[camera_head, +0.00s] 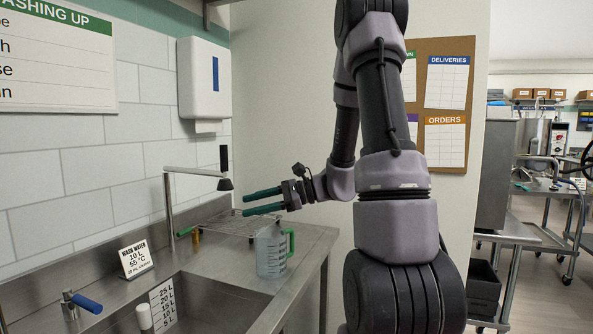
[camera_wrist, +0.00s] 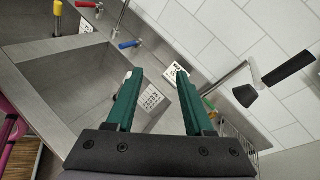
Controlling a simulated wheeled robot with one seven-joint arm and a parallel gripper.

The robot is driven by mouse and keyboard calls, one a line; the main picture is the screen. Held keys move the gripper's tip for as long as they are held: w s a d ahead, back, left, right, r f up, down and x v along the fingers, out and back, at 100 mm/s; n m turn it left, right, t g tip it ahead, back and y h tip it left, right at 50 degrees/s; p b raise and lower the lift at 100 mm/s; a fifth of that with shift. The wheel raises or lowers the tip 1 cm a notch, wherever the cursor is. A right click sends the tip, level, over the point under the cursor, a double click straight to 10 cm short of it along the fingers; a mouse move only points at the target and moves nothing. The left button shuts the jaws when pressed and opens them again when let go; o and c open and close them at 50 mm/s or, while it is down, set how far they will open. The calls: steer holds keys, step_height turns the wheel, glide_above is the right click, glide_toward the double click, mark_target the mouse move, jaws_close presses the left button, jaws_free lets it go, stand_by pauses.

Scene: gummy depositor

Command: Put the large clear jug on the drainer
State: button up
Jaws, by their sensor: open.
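The large clear jug (camera_head: 270,254) with a green handle stands upright on the metal counter beside the sink, in front of the drainer. The drainer (camera_head: 232,226) is a wire rack on the counter at the back, by the wall; part of it also shows at the right of the wrist view. My gripper (camera_head: 245,205) is open and empty, with its green fingers pointing left above the drainer area, higher than the jug. In the wrist view my gripper (camera_wrist: 158,72) shows nothing between its fingers. I cannot make out the jug there.
The sink basin (camera_head: 205,303) lies in front left of the jug, with a level scale (camera_head: 162,305) in it. A tap (camera_head: 195,172) reaches over near the gripper. A wash water sign (camera_head: 136,259) and a blue-handled lever (camera_head: 86,303) stand on the left. A wall dispenser (camera_head: 205,80) hangs above.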

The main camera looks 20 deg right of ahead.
steer(key=s+r+n+g+h, duration=0.1)
steer(key=s+r+n+h, duration=0.3)
steer(key=s, duration=0.4)
steer(key=s+r+n+g+h, duration=0.2)
steer(key=s+n+h, duration=0.3)
steer(key=s+n, duration=0.15)
steer(key=s+d+r+n+t+h, duration=0.2)
steer(key=s+d+r+t+h, duration=0.1)
steer(key=d+r+t, duration=0.1)
steer(key=shift+s+r+t, duration=0.15)
steer(key=shift+r+t, duration=0.15)
steer(key=shift+r, duration=0.6)
